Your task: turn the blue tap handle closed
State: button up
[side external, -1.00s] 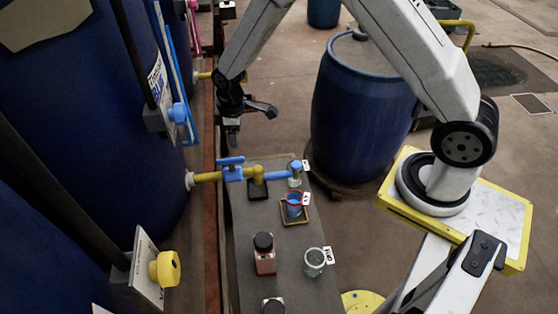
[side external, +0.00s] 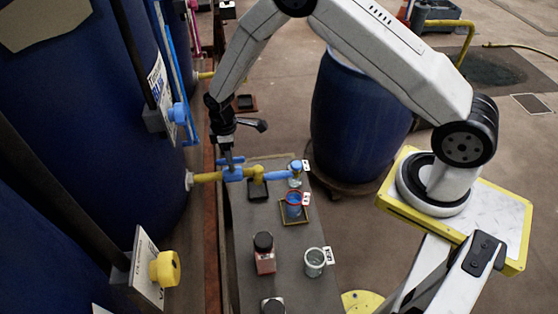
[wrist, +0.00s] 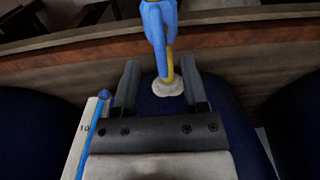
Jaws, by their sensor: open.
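The blue tap handle (side external: 230,161) sits on top of the blue valve on a yellow pipe (side external: 206,177) that comes out of the large blue vat. My gripper (side external: 229,154) points down right at the handle in the side view and partly covers it. In the wrist view the blue tap (wrist: 157,22) lies just ahead of my gripper (wrist: 160,66), roughly in line with the gap between its fingers. The fingers are apart with nothing gripped. I cannot tell whether a finger touches the handle.
A blue outlet pipe (side external: 277,176) runs right above a cup with a blue rim (side external: 294,205) on the grey bench (side external: 285,240). A red jar (side external: 264,255) and a grey cup (side external: 315,262) stand nearer. A blue barrel (side external: 355,120) stands behind. Yellow knob (side external: 165,268) at lower left.

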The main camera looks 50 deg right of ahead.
jog(key=shift+f, duration=2.8)
grip_shut()
